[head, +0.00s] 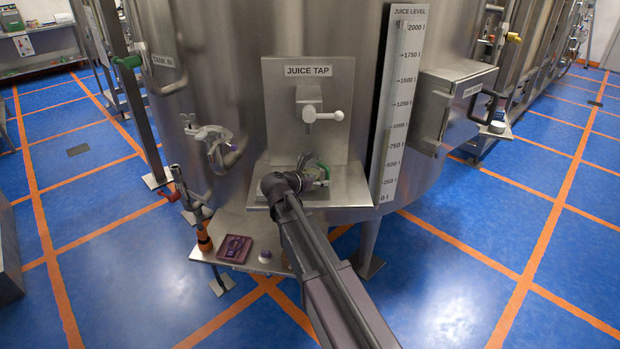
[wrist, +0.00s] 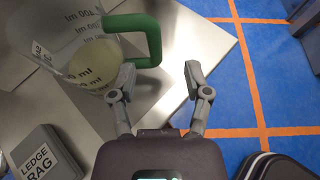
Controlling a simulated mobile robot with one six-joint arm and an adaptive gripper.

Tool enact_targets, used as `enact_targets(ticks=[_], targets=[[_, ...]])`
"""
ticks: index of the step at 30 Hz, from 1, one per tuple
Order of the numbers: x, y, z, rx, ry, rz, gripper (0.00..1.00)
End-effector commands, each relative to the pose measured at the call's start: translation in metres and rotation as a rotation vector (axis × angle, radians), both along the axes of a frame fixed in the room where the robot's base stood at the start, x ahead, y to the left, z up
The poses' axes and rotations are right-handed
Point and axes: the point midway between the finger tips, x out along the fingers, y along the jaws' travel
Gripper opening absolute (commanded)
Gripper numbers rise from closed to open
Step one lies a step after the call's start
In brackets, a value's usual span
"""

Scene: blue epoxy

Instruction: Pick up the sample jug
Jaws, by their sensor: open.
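The sample jug (wrist: 85,55) shows in the wrist view at upper left. It is clear, with ml marks, a pale yellow liquid and a green handle (wrist: 154,40). It stands on a grey metal shelf (wrist: 222,48). My gripper (wrist: 160,74) is open and empty, with its fingers on either side of a gap just below the handle in the picture. The left finger appears close to the handle's lower end; I cannot tell whether they touch. In the head view my arm hides most of the jug, and a bit of green handle (head: 324,169) shows under the juice tap (head: 310,105).
A grey block labelled "LEDGE RAG" (wrist: 46,155) lies at lower left in the wrist view. The steel tank (head: 230,60) and tap panel (head: 282,95) rise behind the shelf. A lower ledge holds a maroon object (head: 235,248). Blue floor (head: 450,290) is open at right.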

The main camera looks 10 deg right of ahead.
Motion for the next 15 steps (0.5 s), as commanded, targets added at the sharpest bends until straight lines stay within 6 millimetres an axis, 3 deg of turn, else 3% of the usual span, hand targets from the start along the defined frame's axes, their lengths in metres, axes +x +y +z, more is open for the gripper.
enact_targets(ticks=[15], targets=[[0.0045,-0.0053,-0.0026,0.000,0.000,-0.001,0.63]])
